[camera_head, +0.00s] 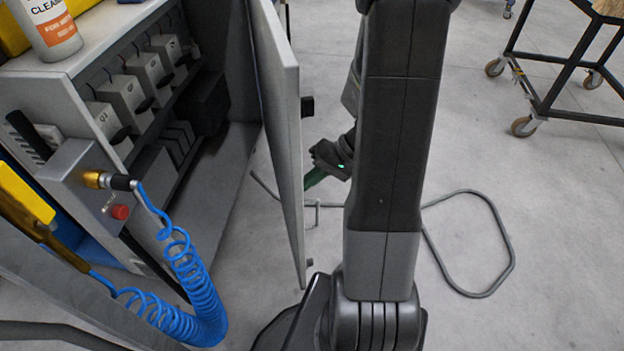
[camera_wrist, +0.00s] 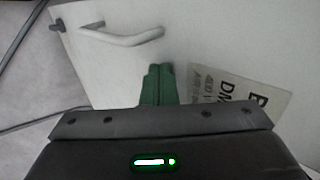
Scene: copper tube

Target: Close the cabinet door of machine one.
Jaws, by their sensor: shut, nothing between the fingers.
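The cabinet door (camera_head: 283,130) stands open in the head view, seen nearly edge-on, swung out from the grey cabinet (camera_head: 85,80). Its outer face (camera_wrist: 110,65) fills much of the wrist view, with a bent metal handle (camera_wrist: 125,38) at upper left and a printed paper label (camera_wrist: 240,100) at right. My gripper (camera_head: 312,180) is on the outer side of the door, to its right in the head view. In the wrist view its green fingers (camera_wrist: 158,84) are together and empty, pointing at the door face below the handle. I cannot tell whether they touch it.
Inside the cabinet are several grey boxed units (camera_head: 125,100). A coiled blue hose (camera_head: 190,275) hangs at its front left. A white bottle (camera_head: 48,28) stands on top. A cable (camera_head: 495,235) lies on the floor at right. A wheeled cart (camera_head: 565,65) stands far right, with open floor between.

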